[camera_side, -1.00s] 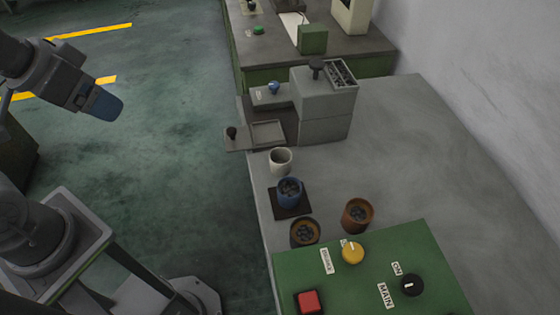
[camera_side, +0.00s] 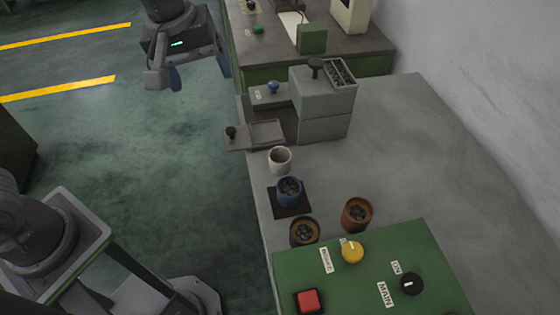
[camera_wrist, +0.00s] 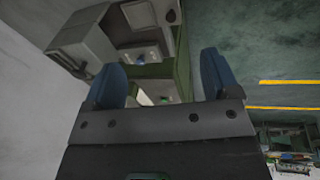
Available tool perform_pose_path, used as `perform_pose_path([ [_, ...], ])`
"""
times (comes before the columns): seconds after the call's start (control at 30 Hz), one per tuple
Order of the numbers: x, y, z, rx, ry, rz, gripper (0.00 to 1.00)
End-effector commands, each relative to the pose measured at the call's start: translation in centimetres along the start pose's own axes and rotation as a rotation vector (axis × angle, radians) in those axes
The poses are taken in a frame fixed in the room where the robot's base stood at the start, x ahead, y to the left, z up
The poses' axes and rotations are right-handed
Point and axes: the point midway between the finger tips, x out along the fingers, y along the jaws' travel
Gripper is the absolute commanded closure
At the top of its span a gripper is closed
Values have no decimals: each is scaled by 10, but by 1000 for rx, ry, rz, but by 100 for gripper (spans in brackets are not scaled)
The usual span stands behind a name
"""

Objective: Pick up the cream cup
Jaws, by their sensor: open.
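The cream cup (camera_side: 280,160) stands upright at the left edge of the grey table in the side view, just in front of the grey machine's tray. It looks empty. My gripper (camera_side: 200,78) is at the upper left of the side view, over the floor and well away from the cup. Its two blue fingers are apart with nothing between them. In the wrist view the open fingers (camera_wrist: 160,85) also show, with the far bench beyond. I cannot make out the cup in the wrist view.
A blue cup (camera_side: 289,191) with dark pieces stands on a black pad close to the cream cup. Two brown cups, one at front (camera_side: 304,232) and one to the right (camera_side: 357,214), hold dark pieces. The grey machine (camera_side: 322,110) stands behind. A green control panel (camera_side: 375,270) is in front.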

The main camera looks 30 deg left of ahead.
Motion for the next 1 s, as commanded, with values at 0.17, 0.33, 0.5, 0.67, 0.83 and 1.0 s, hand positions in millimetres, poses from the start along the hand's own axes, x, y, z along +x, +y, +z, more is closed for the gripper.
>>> perform_pose_path([
  [0.17, 52, 58, 10, -242, -58, -88, 18],
  [0.33, 94, 93, 26, -423, -71, -155, 18],
  [0.5, 116, 106, 35, -511, -70, -187, 18],
  [0.67, 134, 104, 37, -526, -70, -194, 18],
  [0.83, 168, 98, 41, -525, -70, -195, 18],
  [1.0, 193, 94, 44, -524, -70, -192, 18],
])
